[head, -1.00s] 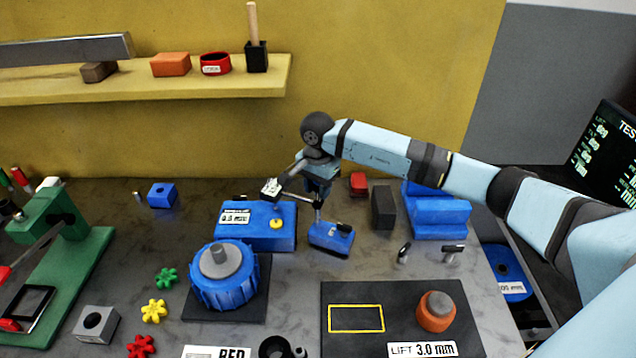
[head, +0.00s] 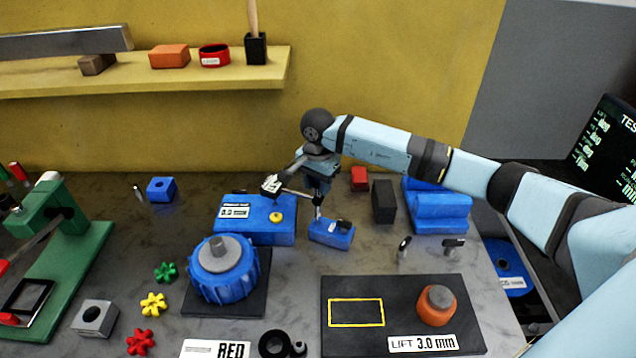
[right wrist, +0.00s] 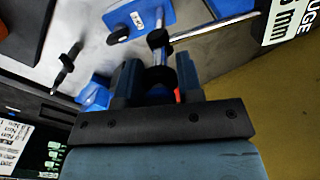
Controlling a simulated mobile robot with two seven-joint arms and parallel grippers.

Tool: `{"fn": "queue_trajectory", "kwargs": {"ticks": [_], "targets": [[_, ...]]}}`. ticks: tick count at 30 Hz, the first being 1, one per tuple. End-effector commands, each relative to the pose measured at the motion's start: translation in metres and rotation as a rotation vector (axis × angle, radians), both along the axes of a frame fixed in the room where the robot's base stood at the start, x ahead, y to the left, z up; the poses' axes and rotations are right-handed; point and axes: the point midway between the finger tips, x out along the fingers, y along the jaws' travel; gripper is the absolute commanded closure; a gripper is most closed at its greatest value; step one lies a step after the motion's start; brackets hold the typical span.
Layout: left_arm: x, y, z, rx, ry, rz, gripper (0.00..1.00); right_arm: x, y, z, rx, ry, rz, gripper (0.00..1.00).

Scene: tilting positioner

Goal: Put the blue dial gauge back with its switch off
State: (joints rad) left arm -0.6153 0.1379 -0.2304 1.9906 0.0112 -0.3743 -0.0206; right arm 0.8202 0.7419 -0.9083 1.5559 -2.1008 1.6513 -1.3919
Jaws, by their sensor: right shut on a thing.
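The blue dial gauge has a blue base (head: 332,234), a thin upright post and a side arm carrying a small pale dial (head: 271,185). Its base is at the right end of the blue box with a gauge readout (head: 283,236); the dial is above that box. My right gripper (head: 318,188) is shut on the post above the base. In the right wrist view, the gripper (right wrist: 157,80) has the post between its fingers, with the base (right wrist: 148,14) beyond. A small label shows on the base, too blurred to read surely. My left gripper is out of view.
A blue cradle (head: 440,212), a dark block (head: 383,202) and a red block (head: 359,179) stand to the right. A blue ribbed part (head: 223,272) is in front left. The dark plate (head: 400,284) with a yellow outline carries an orange part (head: 436,306).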

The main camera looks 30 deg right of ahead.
Motion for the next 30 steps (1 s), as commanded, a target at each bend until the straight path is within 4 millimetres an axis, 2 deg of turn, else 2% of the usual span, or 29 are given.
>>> {"fn": "queue_trajectory", "kwargs": {"ticks": [3,4,7,8,17,20,23,30], "targets": [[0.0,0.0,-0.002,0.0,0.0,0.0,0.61,0.001,0.0,-0.001,0.0,-0.002,-0.001,1.0],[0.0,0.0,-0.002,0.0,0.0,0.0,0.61,0.001,0.0,-0.001,0.0,-0.002,-0.001,0.62],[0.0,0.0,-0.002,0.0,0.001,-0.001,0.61,0.001,0.0,-0.001,0.0,-0.002,0.0,0.39],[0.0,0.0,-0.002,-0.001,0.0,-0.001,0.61,0.0,0.0,-0.001,0.0,-0.002,0.0,0.37],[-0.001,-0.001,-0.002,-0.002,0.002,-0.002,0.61,0.0,0.0,-0.003,-0.001,0.002,0.0,0.37],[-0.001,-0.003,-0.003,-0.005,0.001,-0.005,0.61,0.0,0.0,0.006,0.001,-0.002,0.0,0.37],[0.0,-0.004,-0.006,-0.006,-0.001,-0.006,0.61,0.001,-0.001,0.023,-0.001,-0.005,-0.001,0.37],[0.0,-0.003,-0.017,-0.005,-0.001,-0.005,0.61,0.001,-0.001,0.08,-0.001,-0.006,0.0,0.37]]}}
